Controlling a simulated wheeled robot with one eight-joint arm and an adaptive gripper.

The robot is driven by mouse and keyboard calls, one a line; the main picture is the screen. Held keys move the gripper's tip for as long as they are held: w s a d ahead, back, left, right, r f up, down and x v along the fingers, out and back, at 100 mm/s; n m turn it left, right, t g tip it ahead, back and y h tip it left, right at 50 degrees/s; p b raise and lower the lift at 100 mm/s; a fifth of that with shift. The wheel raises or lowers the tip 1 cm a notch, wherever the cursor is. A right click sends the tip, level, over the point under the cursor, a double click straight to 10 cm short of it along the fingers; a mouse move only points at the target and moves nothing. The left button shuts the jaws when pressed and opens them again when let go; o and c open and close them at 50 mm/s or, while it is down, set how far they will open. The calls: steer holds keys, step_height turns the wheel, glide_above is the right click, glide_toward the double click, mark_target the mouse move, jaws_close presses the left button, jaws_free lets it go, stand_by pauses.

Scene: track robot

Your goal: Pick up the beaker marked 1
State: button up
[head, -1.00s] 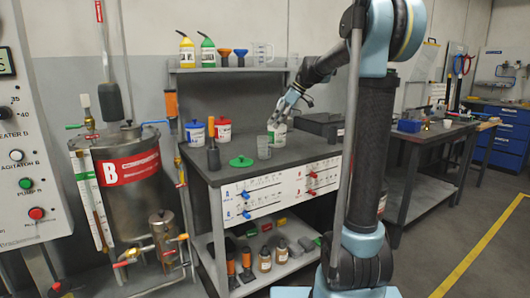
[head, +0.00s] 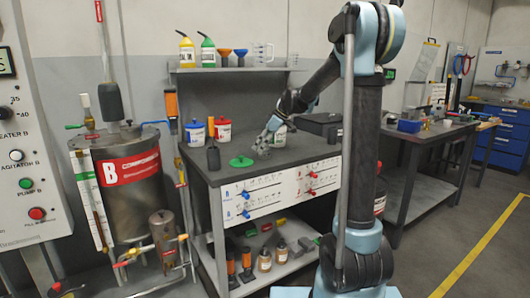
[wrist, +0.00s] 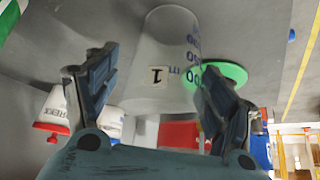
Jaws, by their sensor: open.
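The clear beaker marked 1 (wrist: 167,50) shows in the wrist view with its "1" label and blue scale marks. It lies between the two fingers of my gripper (wrist: 160,66), which are open on either side of it; I cannot tell whether either finger touches it. In the head view my gripper (head: 266,138) is low over the grey bench top (head: 293,149), at the spot of the beaker, and largely hides it.
A green lid (head: 241,161) lies close by on the bench, also behind the beaker in the wrist view (wrist: 223,72). A black box (head: 322,124) is at the right.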

steer(key=shift+x, duration=0.9)
steer(key=c, duration=1.1)
steer(key=shift+r, duration=0.15)
